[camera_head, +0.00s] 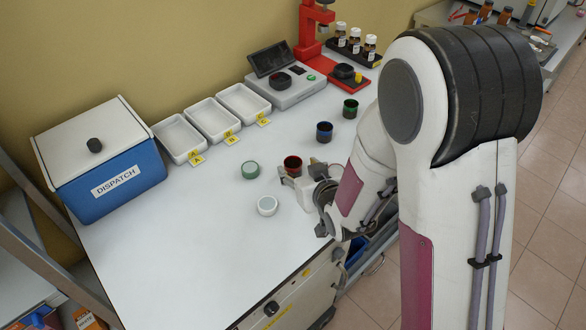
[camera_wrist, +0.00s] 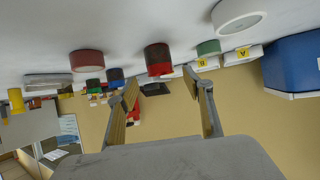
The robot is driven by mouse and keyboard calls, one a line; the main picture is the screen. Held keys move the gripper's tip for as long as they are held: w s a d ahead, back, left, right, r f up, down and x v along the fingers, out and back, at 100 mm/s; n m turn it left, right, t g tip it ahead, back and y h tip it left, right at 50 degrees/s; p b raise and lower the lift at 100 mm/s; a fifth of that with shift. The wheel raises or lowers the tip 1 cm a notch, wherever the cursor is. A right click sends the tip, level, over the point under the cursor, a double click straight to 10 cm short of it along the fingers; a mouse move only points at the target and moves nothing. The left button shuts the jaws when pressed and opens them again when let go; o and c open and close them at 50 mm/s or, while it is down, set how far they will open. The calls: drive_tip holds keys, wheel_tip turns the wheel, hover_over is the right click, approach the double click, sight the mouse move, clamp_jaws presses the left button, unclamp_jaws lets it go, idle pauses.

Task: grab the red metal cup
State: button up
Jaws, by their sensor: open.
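The red metal cup (camera_head: 292,166) stands upright on the white table, left of my gripper in the head view. In the wrist view, which is upside down, the dark red cup (camera_wrist: 157,58) shows in line with the gap between my fingers, beyond the tips. My gripper (camera_wrist: 161,86) is open, with its two fingers spread and nothing between them. In the head view my gripper is close to the cup at the table's right side and partly hidden by my arm. I cannot tell exactly how far the tips are from the cup.
A green cup (camera_head: 250,169) and a white one (camera_head: 267,205) stand left of the red cup. A blue cup (camera_head: 324,131) and a dark green cup (camera_head: 350,108) stand behind. A wider reddish cup (camera_wrist: 87,60) is beside it. The table's front left is clear.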

sight(290, 160)
drive_tip(key=shift+w+a+f, duration=0.1)
drive_tip(key=shift+w, duration=0.05)
drive_tip(key=shift+x, duration=2.45)
drive_tip(key=c, duration=1.2)
